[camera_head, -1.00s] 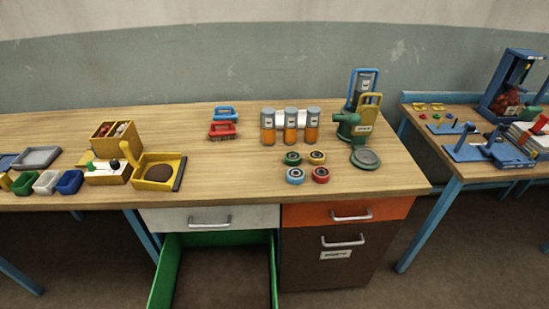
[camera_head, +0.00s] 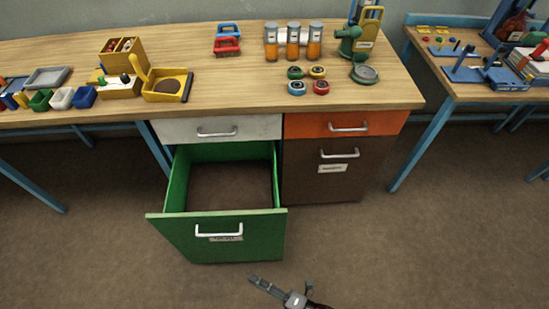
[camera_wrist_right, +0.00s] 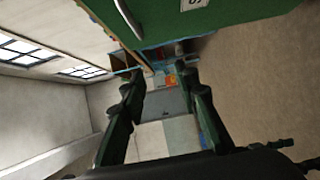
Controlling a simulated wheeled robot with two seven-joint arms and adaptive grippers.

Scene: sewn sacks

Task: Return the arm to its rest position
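My right gripper (camera_head: 280,287) shows at the bottom edge of the head view, over the floor in front of the open green drawer and apart from it. In the right wrist view its two dark fingers (camera_wrist_right: 164,78) are spread with nothing between them. The rest of the right arm is mostly cut off by the frame edge. My left gripper is in neither view.
The green drawer (camera_head: 220,248) stands pulled out under the workbench (camera_head: 230,98) and looks empty. It also shows at the top of the wrist view (camera_wrist_right: 225,15). A white drawer (camera_head: 190,130) and orange drawer (camera_head: 310,127) are shut. Floor in front is clear.

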